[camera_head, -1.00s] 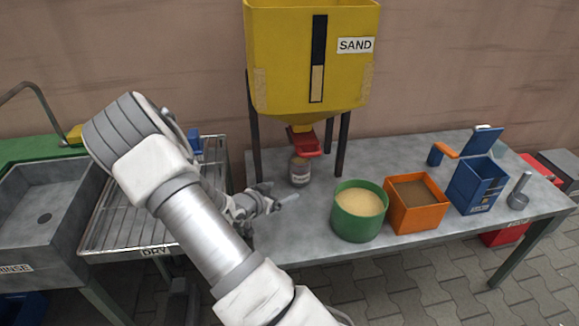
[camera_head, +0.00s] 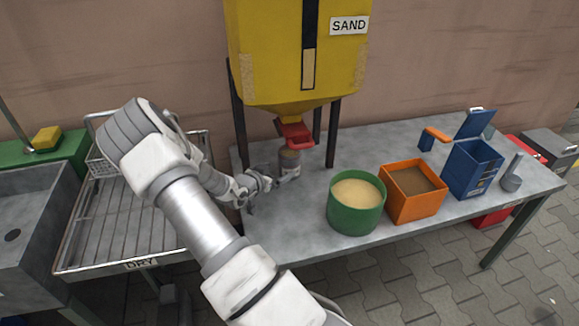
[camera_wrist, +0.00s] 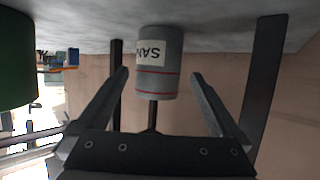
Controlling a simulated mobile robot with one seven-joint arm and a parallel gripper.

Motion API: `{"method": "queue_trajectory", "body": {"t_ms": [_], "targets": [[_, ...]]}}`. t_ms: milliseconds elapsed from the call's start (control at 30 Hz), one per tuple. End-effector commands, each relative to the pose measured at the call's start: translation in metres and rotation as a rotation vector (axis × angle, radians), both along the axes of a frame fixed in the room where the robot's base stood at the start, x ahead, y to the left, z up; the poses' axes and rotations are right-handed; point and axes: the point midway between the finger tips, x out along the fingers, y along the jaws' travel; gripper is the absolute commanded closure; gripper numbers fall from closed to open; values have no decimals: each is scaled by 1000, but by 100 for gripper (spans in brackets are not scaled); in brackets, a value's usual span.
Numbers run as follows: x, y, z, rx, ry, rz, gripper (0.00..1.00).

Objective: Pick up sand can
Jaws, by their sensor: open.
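The sand can (camera_head: 290,160) stands on the grey table under the red outlet of the yellow sand hopper. In the wrist view the can (camera_wrist: 159,70) is a grey cylinder with red lines and a white label, partly readable as "SAN", and it appears upside down. My gripper (camera_wrist: 160,78) is open, with one finger on each side of the can's near end and gaps between the fingers and the can. In the head view my gripper (camera_head: 284,173) is low at the can's front, and it hides the can's lower part.
The yellow hopper (camera_head: 295,60) has a red outlet (camera_head: 294,135) just above the can and dark legs around it. A green round tub (camera_head: 355,215), an orange box (camera_head: 413,205) and a blue bin (camera_head: 470,170) stand to the right. A drying rack (camera_head: 120,215) is left.

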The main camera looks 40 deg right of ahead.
Motion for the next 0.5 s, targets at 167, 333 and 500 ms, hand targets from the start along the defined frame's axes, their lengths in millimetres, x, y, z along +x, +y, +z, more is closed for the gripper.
{"method": "queue_trajectory", "body": {"t_ms": [167,333,500], "targets": [[7,-24,-12,-1,0,-1,0],[9,-33,-14,0,-1,-1,0],[14,-56,-24,-1,0,-2,0]]}}
